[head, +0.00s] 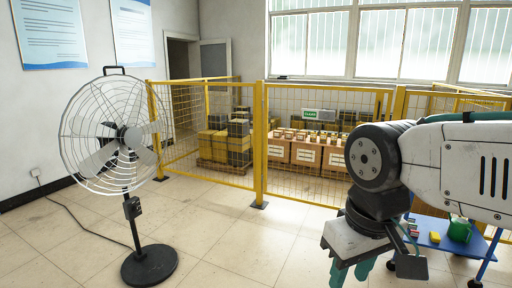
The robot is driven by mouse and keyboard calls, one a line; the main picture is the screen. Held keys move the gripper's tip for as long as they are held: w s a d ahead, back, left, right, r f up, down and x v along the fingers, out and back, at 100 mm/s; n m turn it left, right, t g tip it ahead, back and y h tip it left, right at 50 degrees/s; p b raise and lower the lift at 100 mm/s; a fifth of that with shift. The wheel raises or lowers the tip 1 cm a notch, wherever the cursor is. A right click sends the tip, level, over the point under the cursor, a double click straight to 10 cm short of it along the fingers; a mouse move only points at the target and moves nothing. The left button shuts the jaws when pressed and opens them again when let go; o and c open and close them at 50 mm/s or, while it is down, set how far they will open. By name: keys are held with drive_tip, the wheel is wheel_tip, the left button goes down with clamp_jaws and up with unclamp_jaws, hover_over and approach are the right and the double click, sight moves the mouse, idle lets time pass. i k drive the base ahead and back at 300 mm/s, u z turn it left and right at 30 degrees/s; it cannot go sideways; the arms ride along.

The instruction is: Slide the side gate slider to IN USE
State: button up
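A green and white sign plate (319,114) hangs on the yellow mesh fence (258,130) near the middle of the head view. It may be the gate slider, but its lettering is too small to read and I cannot tell its position. My gripper (351,273) is at the lower right, pointing down, in front of the fence and well apart from the plate. Its two teal fingers are spread with a gap between them, and nothing shows in it.
A large standing fan (150,265) with a cable stands at the left. Behind the fence are cartons (308,155) and yellow-black crates (238,145). A blue table (432,231) with a green mug (459,230) is at the right, partly behind my arm. The floor between is clear.

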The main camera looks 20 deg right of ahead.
sight(322, 115)
drive_tip(key=z, duration=0.25)
drive_tip(key=i, duration=1.85)
drive_tip(key=z, duration=0.55)
drive_tip(key=i, duration=2.2)
drive_tip(key=z, duration=0.15)
